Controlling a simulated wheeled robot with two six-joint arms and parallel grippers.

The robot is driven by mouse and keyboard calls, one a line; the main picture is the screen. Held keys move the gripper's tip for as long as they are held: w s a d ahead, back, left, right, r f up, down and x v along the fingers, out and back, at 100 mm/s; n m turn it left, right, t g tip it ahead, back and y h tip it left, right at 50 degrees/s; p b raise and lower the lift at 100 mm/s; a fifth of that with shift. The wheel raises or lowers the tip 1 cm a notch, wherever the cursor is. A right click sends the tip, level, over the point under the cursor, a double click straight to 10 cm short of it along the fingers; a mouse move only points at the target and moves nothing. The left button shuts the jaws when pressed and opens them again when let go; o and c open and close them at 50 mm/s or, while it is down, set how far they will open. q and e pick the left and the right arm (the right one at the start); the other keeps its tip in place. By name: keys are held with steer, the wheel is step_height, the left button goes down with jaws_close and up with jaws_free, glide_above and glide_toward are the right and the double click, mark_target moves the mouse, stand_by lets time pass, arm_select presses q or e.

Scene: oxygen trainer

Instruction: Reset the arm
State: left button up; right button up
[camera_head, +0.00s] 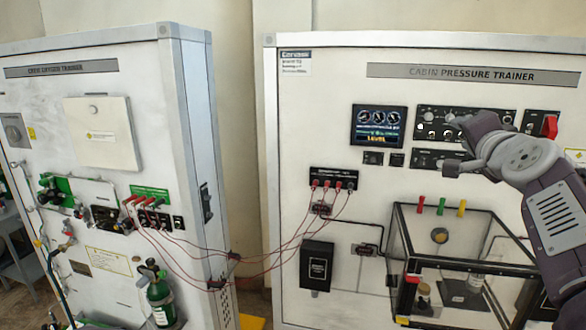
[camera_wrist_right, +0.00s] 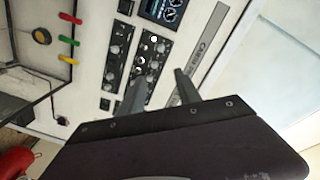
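My right arm comes in from the right edge of the head view. Its gripper (camera_head: 452,145) is in front of the control panels of the cabin pressure trainer (camera_head: 340,230). In the right wrist view the two fingers of the gripper (camera_wrist_right: 158,88) stand apart with nothing between them. They point towards the black knob panel (camera_wrist_right: 150,60); I cannot tell whether they touch it. In the head view the hand hides part of this upper knob panel (camera_head: 432,127) and of the panel below it. My left gripper is in neither view.
The crew oxygen trainer (camera_head: 60,130) stands at the left. Red cables (camera_head: 270,260) hang between both trainers. A clear box (camera_head: 399,240) with a black frame juts out below my right arm. A red switch (camera_head: 549,126) is right of the hand. A narrow gap separates the cabinets.

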steer(key=w+a+f+n+g+y+b, duration=0.1)
steer(key=w+a+f+y, duration=0.1)
steer(key=a+f, duration=0.3)
steer(key=w+a+f+n+g+y+b, duration=0.1)
steer(key=w+a+f+b, duration=0.15)
steer(key=f, duration=0.55)
steer(key=s+a+f+n+g+y+b, duration=0.15)
steer(key=a+f, duration=0.25)
steer(key=f, duration=0.6)
steer(key=s+a+f+n+g+y, duration=0.1)
steer(key=s+a+f+n+g, duration=0.2)
steer(key=f, duration=0.8)
steer(key=s+a+f+n+g, duration=0.1)
steer(key=s+a+f+g, duration=0.15)
steer(key=f, duration=0.45)
steer(key=s+a+f+n+g, duration=0.1)
steer(key=s+f+g, duration=0.1)
steer(key=s+f, duration=0.35)
steer(key=s+d+f+n+g+h, duration=0.1)
steer(key=s+f+n+g, duration=0.3)
steer(key=s+f, duration=0.8)
steer(key=s+n+b, duration=0.1)
steer(key=s, duration=0.2)
steer(key=shift+f+g, duration=0.2)
steer(key=shift+g, duration=0.2)
